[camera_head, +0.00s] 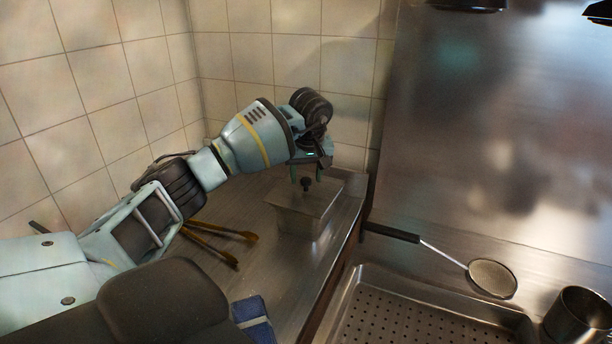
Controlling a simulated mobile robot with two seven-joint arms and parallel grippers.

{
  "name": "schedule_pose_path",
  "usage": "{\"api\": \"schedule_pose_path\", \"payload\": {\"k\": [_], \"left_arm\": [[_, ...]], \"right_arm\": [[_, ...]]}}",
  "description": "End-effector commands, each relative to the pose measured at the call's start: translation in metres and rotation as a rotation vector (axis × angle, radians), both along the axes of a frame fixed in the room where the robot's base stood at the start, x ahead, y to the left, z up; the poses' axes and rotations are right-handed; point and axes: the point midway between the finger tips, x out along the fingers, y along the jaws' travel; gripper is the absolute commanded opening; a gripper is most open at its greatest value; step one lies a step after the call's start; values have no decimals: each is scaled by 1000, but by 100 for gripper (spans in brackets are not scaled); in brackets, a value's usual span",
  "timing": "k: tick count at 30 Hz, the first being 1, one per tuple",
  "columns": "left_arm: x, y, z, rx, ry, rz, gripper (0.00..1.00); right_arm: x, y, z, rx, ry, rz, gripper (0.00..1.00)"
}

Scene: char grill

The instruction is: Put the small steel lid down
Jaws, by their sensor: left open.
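The small steel lid (318,193) lies on top of a rectangular steel container (300,222) on the steel counter, near the tiled corner. Its dark knob (306,184) stands up from it. My left gripper (306,177) points down just over the lid, its fingers open around or beside the knob; I cannot tell whether they touch it. The back part of the lid is partly hidden by the gripper. My right gripper is not in view.
Wooden-coloured tongs (220,236) and a folded blue cloth (253,319) lie on the counter near my arm. At right are a round strainer (491,278) with a black handle, a perforated steel tray (420,318) and a steel pot (580,318). Tiled walls close the back and left.

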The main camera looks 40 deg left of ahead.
Motion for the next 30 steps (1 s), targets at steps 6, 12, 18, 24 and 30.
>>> {"api": "schedule_pose_path", "payload": {"k": [6,12,18,24,30], "left_arm": [[-5,-7,40,1,-7,0,48],[-12,-16,79,0,-6,0,48],[-17,-23,108,0,-4,-1,48],[-19,-25,120,-1,-1,1,48],[-20,-26,121,-1,-1,0,48]], "right_arm": [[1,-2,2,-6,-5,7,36],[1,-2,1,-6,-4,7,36],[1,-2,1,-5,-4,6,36],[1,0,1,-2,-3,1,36],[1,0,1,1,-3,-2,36]]}}
